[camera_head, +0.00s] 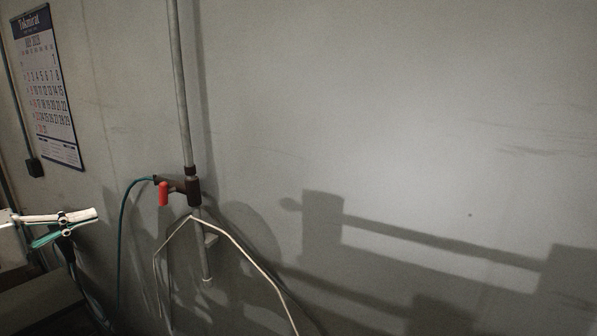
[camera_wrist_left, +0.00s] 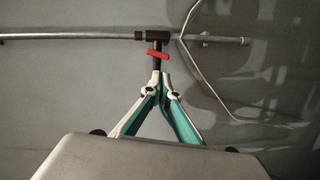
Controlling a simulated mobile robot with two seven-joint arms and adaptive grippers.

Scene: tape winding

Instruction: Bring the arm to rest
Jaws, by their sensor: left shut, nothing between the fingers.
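My left gripper (camera_head: 92,214) comes in at the left edge of the head view, white with green inner pads, and points right. In the left wrist view my left gripper (camera_wrist_left: 160,78) has its fingertips together, with nothing between them. A grey pipe (camera_head: 180,85) runs down the wall, with a dark fitting and a red handle (camera_head: 163,193). In the head view the gripper is to the left of the fitting, with a gap between them. In the left wrist view the red handle (camera_wrist_left: 158,54) appears just above the fingertips. My right gripper is not in view.
A green hose (camera_head: 121,225) leaves the fitting and hangs left of the pipe. A pale cable (camera_head: 250,258) hangs from the pipe's lower part. A calendar (camera_head: 45,90) is on the wall at upper left. The wall right of the pipe is bare, with shadows.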

